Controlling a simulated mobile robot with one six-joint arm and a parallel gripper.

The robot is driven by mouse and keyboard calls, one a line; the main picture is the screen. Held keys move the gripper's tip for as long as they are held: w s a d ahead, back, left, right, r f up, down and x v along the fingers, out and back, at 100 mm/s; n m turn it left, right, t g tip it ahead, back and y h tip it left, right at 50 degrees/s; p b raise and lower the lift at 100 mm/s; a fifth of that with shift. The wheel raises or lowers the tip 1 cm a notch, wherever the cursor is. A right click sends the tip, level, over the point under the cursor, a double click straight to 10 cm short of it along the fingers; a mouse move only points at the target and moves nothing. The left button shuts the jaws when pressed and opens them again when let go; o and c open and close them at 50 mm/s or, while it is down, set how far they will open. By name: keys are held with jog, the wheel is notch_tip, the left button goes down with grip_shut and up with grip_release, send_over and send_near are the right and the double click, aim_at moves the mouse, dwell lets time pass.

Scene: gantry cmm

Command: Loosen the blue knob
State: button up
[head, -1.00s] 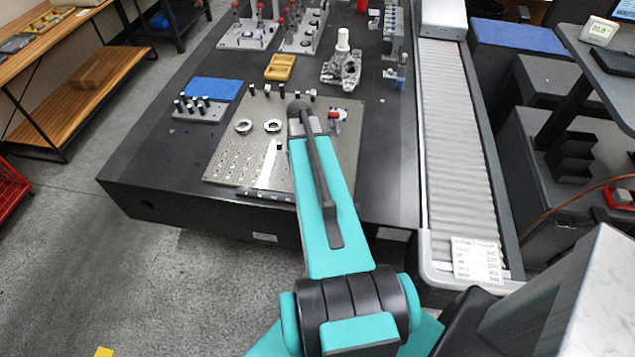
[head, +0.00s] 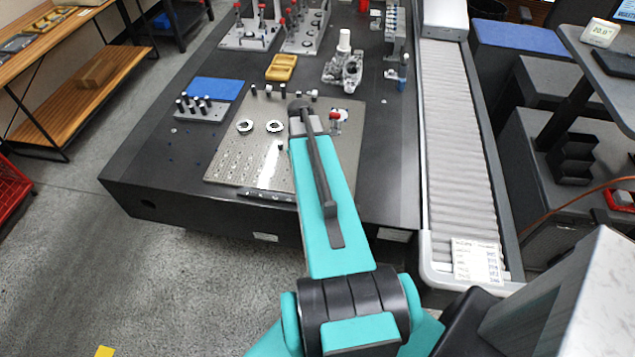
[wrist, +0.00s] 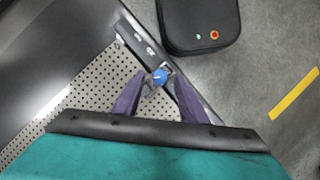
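The blue knob (wrist: 160,76) shows in the wrist view near the edge of the perforated metal plate (wrist: 95,88), on a small dark mount. It has a pale pointer mark. My gripper (wrist: 159,80) is open, with its two purple-grey fingers pointing toward the knob. One fingertip is on each side of the knob, with gaps visible. I cannot tell the exact height of the fingers over it. In the head view my teal arm reaches over the plate (head: 228,170), and I cannot make out the knob or the fingers there.
Two metal rings (head: 244,126) and a red-topped clamp (head: 335,118) stand on the plate. Beyond are a yellow block (head: 281,67) and a metal casting (head: 343,70). A roller conveyor (head: 455,140) runs along the right. A dark case (wrist: 200,22) stands past the table edge.

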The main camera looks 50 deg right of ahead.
jog(key=p+v, duration=0.6)
jog(key=v, duration=0.7)
jog(key=shift+w, duration=0.1)
jog(key=shift+n, duration=0.6)
jog(key=a+f+b, duration=0.1)
jog(key=a+f, duration=0.2)
jog(key=f, duration=0.1)
jog(key=a+f+b, duration=0.1)
jog(key=a+f, duration=0.3)
jog(key=f, duration=0.1)
jog(key=a+f+b, duration=0.2)
jog(key=a+f, duration=0.2)
jog(key=f, duration=0.1)
jog(key=s+a+f+b, duration=0.3)
jog(key=s+a+f, duration=0.2)
jog(key=a+f, duration=0.3)
jog(key=s+a+f+n+g+b, duration=0.1)
jog(key=s+a+f+b, duration=0.2)
jog(key=s+a+f, duration=0.3)
jog(key=s+a+f+n+h+b, duration=0.1)
jog(key=s+a+f+b, duration=0.2)
jog(key=s+a+f, duration=0.3)
jog(key=a+f, duration=0.4)
jog(key=f, duration=0.4)
jog(key=shift+g, duration=0.3)
jog(key=shift+a+f, duration=0.1)
jog(key=shift+f, duration=0.05)
